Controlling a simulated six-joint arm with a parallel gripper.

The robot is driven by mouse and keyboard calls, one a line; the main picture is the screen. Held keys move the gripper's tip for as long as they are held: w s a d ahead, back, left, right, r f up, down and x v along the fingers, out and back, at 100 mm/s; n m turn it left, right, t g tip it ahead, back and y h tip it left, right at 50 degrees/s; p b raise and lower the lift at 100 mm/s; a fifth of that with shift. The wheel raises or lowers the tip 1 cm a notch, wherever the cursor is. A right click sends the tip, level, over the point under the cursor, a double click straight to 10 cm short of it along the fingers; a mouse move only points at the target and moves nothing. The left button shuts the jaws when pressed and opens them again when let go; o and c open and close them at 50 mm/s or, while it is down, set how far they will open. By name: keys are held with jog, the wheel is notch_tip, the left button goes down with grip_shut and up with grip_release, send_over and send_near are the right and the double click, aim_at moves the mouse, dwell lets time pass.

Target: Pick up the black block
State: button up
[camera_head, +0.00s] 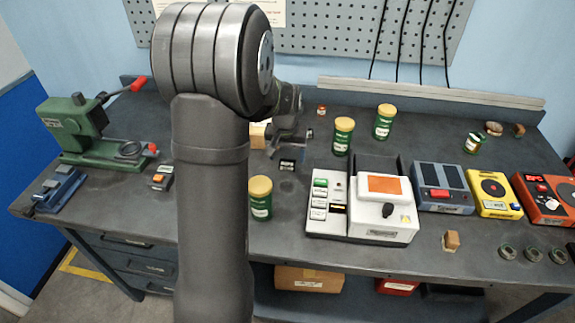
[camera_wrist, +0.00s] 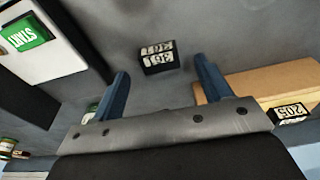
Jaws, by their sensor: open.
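A small black block (camera_wrist: 158,58) with a white printed label lies on the dark bench top in the wrist view. It also shows in the head view (camera_head: 287,165), just below my gripper (camera_head: 286,148). In the wrist view my gripper (camera_wrist: 162,68) is open, with two blue fingers apart. The block appears between and slightly beyond the fingertips, and nothing is held. A second black labelled block (camera_wrist: 289,114) shows at the right of the wrist view, by the tan box. I cannot tell the height of the fingers above the bench.
A tan box (camera_wrist: 275,82) is close to the right finger. A white device (camera_head: 328,223) with a green button (camera_wrist: 26,35) stands to the right in the head view. A green jar (camera_head: 260,198) stands in front, and other jars (camera_head: 343,137) stand behind.

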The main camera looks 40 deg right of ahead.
aim_at(287, 163)
jog(key=f, duration=0.3)
jog(key=shift+w+d, duration=0.2)
jog(key=shift+d, duration=0.05)
jog(key=c, duration=1.3)
jog(key=shift+o, duration=0.2)
jog(key=shift+r, duration=0.1)
jog(key=shift+r, duration=0.1)
